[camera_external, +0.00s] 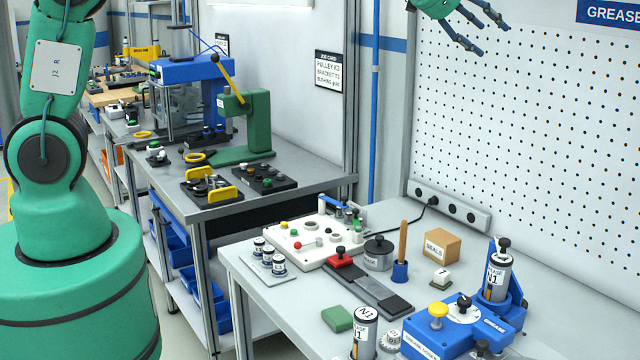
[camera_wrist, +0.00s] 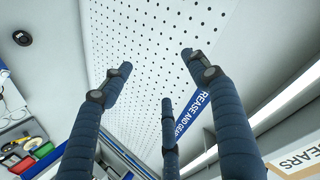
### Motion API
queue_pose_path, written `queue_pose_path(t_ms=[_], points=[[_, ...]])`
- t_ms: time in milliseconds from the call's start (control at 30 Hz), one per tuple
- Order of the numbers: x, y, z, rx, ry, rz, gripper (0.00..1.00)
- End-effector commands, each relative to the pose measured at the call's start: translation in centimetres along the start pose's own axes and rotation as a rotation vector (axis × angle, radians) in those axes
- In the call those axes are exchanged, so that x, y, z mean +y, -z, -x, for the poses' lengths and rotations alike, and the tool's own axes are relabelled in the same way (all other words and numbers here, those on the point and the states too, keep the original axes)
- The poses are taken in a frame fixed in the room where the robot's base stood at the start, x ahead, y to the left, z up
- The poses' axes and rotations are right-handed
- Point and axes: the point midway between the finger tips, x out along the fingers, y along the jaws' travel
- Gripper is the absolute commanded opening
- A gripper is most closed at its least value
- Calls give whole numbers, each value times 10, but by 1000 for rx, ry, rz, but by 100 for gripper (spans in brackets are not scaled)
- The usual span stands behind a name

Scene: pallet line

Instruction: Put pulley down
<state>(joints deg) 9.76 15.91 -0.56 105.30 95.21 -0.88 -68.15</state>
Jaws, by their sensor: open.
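My gripper (camera_external: 478,30) is high at the top of the external view, in front of the white pegboard and well above the bench. Its dark blue fingers are spread open, and in the wrist view (camera_wrist: 160,76) nothing lies between them. I cannot pick out a pulley for certain in either view. A round grey lidded part with a black knob (camera_external: 378,254) stands on the near bench (camera_external: 290,310). Neither is touched by my gripper.
The bench holds a white fixture board (camera_external: 318,240), a blue grease unit (camera_external: 440,335) with a grey canister (camera_external: 496,278), a box marked SEALS (camera_external: 441,246) and a green block (camera_external: 337,319). A farther bench carries a green press (camera_external: 245,125). The bench's front left is clear.

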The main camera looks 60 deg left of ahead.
Motion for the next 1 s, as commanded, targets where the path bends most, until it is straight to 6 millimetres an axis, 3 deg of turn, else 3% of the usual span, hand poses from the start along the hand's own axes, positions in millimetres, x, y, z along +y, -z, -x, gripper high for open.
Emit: queue_pose_path(t_ms=[33, 200, 500, 767, 1000], points=[[-14, 1, 20, 0, 34, 18, 60], [-52, -9, 79, -24, 138, 75, 60], [-94, -51, 186, -113, 279, 183, 60], [-98, -107, 276, -224, 339, 283, 60], [-76, -166, 350, -335, 335, 376, 60]])
